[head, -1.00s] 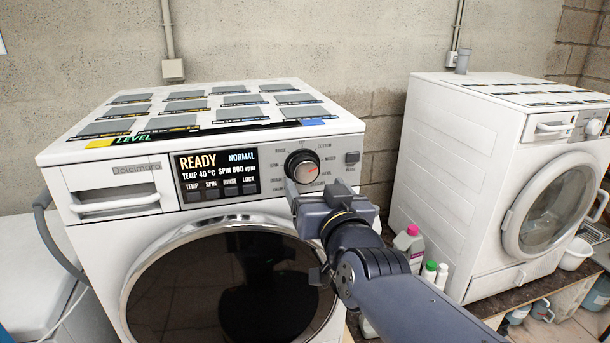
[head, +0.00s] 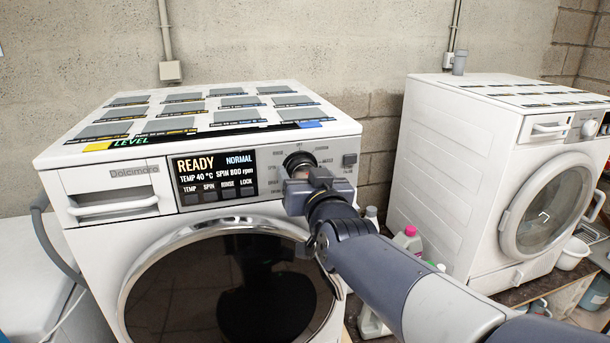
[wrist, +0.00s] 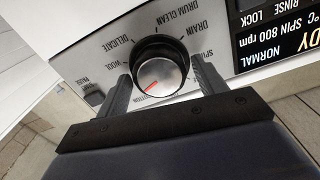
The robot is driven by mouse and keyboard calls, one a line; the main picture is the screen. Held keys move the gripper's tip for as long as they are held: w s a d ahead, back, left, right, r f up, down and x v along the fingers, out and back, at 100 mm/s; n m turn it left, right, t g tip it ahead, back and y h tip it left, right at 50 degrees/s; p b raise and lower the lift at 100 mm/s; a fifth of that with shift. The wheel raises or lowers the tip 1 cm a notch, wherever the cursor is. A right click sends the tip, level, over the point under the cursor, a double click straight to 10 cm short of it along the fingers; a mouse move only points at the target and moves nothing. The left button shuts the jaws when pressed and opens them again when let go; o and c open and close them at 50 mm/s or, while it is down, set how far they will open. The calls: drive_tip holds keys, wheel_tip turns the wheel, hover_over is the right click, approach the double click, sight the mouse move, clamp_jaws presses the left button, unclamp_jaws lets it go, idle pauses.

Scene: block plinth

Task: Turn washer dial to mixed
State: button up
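The washer (head: 95,185) has a black dial (head: 300,159) at the right of its front panel; my gripper covers most of it in the head view. In the wrist view the dial (wrist: 160,68) shows a silver face, with its red mark pointing to the lower left of the picture. Labels such as DRUM CLEAN, DRAIN, DELICATE and WOOL ring it; the label MIXED is not readable. My gripper (wrist: 161,76) is open, with one finger on each side of the dial; contact is unclear. It also shows in the head view (head: 301,176). The display (head: 215,175) reads READY, NORMAL.
A second washer (head: 440,150) stands to the right. Bottles (head: 408,240) stand between the machines, behind my arm. A small button (head: 349,160) sits right of the dial. The round door (head: 230,285) lies below the panel.

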drive_tip(key=c, duration=0.8)
drive_tip(key=shift+f+m+b, duration=0.15)
drive_tip(key=shift+m+b, duration=0.45)
drive_tip(key=shift+b, duration=0.55)
drive_tip(key=shift+m, duration=0.4)
drive_tip(key=o, duration=1)
